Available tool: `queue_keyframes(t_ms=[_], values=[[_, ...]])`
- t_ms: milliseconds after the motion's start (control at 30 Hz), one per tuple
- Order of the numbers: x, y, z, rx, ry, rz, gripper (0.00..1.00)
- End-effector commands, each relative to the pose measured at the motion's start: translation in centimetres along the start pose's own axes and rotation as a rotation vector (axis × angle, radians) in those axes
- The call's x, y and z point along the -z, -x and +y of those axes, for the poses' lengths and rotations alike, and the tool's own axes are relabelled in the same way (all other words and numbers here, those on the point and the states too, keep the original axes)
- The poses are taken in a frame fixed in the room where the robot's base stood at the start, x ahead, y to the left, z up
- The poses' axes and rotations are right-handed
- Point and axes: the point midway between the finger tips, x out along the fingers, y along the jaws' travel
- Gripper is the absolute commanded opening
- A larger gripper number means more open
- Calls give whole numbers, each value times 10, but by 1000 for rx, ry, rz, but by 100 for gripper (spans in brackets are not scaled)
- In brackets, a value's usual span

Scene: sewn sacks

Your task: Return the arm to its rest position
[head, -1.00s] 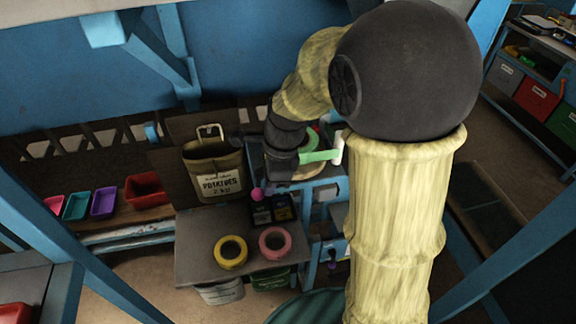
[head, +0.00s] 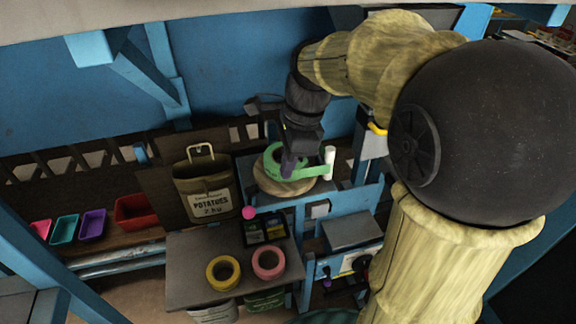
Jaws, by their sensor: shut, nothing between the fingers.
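My arm rises at the right and bends over toward the middle of the head view.
A sack marked POTATOES (head: 204,190) stands open left of the gripper. A yellow roll (head: 223,273), a pink roll (head: 268,262) and a black tray (head: 264,229) are on the grey table (head: 190,258). A red bin (head: 137,211) is on the left shelf.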

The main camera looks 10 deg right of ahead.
Motion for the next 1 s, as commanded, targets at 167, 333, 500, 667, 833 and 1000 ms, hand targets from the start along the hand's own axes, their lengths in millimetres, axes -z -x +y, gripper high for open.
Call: queue_keyframes(t_ms=[167,333,500,667,833,1000], values=[[0,3,0,0,-2,0,0],[0,2,0,0,0,0,0],[0,1,0,0,3,1,0],[7,-16,2,10,85,18,0],[25,-59,8,35,342,71,0],[45,-105,18,50,670,142,0]])
